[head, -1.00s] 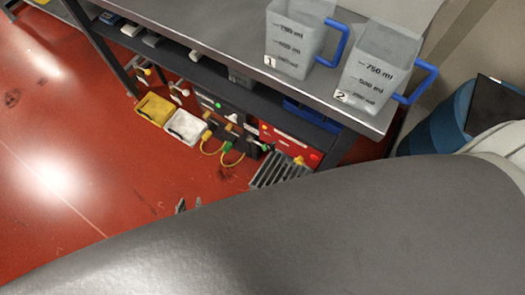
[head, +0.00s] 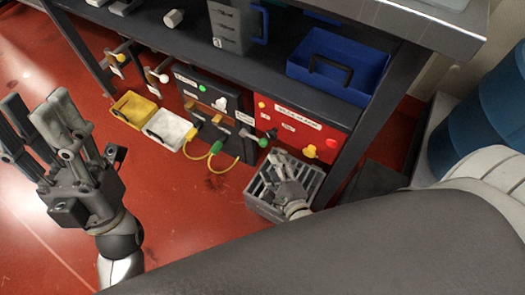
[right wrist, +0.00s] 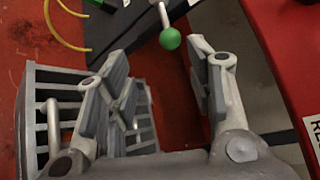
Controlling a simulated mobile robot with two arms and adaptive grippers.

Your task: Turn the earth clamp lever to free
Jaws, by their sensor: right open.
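A lever with a green ball end (head: 263,142) stands out from the front of the dark box (head: 210,90) under the bench. Its label is too small to read, so I cannot be sure it is the earth clamp lever. In the right wrist view the green ball (right wrist: 170,39) lies ahead of and between my open fingers. My right gripper (head: 280,163) is just below the ball, in front of the grey slatted crate (head: 257,207), and holds nothing. My left gripper (head: 38,112) is open and empty at the left, above the red floor.
A red box (head: 300,132) with knobs stands right of the lever. Yellow cables (head: 222,163) hang from the dark box. A yellow tray (head: 133,108) and a white tray (head: 168,130) sit left. A table leg (head: 358,140) stands at the right. The left floor is clear.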

